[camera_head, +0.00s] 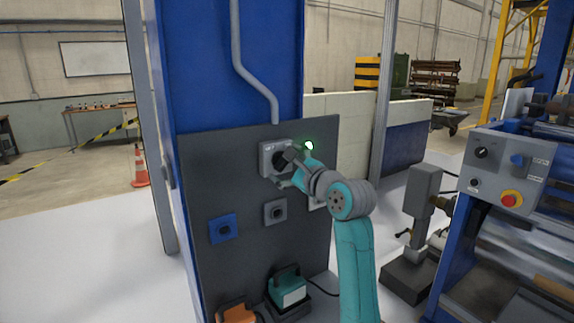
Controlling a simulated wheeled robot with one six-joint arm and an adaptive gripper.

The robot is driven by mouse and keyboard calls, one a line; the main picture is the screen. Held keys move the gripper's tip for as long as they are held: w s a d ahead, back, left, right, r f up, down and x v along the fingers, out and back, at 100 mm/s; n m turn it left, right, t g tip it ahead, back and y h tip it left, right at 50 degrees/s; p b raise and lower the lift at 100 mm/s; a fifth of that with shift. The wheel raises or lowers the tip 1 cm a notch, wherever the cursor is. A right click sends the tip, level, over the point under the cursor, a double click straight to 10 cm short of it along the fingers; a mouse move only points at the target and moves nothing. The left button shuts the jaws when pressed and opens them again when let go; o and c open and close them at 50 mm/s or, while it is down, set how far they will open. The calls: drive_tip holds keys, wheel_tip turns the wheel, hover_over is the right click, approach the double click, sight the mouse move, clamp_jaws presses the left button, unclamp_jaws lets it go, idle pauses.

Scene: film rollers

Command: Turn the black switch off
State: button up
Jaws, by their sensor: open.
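The black switch (279,159) sits on a light grey box (267,148) near the top of a dark panel. It is partly covered by my gripper, so its position is hard to read. My gripper (287,166) is open at the end of my teal and grey arm, right at the front of this box. I cannot tell whether the fingers touch the switch or are only around it. A green light (309,146) glows just right of the box, beside my wrist.
Lower on the panel (205,180) are a blue socket (223,229) and a grey socket (275,211). A teal device (288,288) and an orange one (237,313) lie below. A machine with a control box (508,170) and a grey press (424,195) stand at right.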

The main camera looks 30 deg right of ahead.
drive_tip(key=shift+c, duration=0.2)
drive_tip(key=c, duration=1.1)
drive_tip(key=shift+n, duration=0.4)
drive_tip(key=n, duration=0.4)
drive_tip(key=shift+r, duration=0.1)
drive_tip(key=n, duration=0.4)
drive_tip(key=shift+r, duration=0.1)
drive_tip(key=n, duration=0.5)
drive_tip(key=shift+r+n, duration=0.1)
drive_tip(key=shift+n, duration=1.9)
